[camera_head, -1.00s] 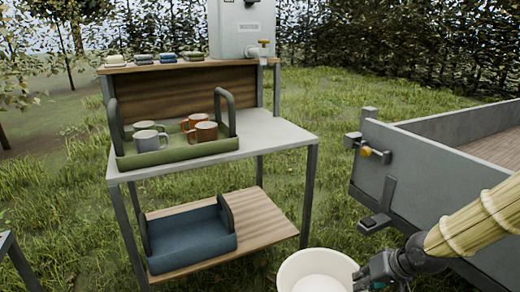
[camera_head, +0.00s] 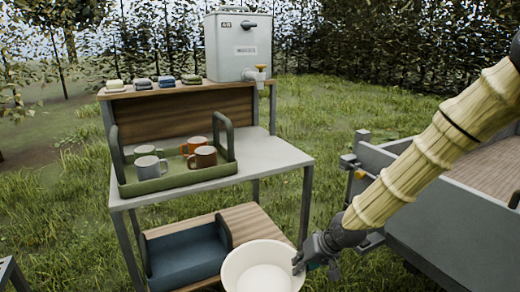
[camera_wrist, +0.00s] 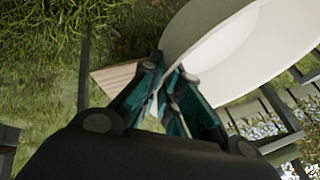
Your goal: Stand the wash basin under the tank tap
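The white wash basin (camera_head: 262,268) hangs upright at the lower middle of the head view, in front of the stand's lower shelf. My gripper (camera_head: 299,262) is shut on its right rim. In the wrist view the basin (camera_wrist: 240,45) fills the upper right, and the teal fingers (camera_wrist: 168,88) pinch its rim. The grey water tank (camera_head: 238,48) stands on the stand's top shelf. The basin is lower than the counter.
A green tray (camera_head: 180,184) with several mugs takes up the counter's left and middle; the counter's right part is bare. A blue tray (camera_head: 185,258) lies on the lower shelf. Small folded cloths or soaps line the top shelf. A grey trailer (camera_head: 440,215) stands right.

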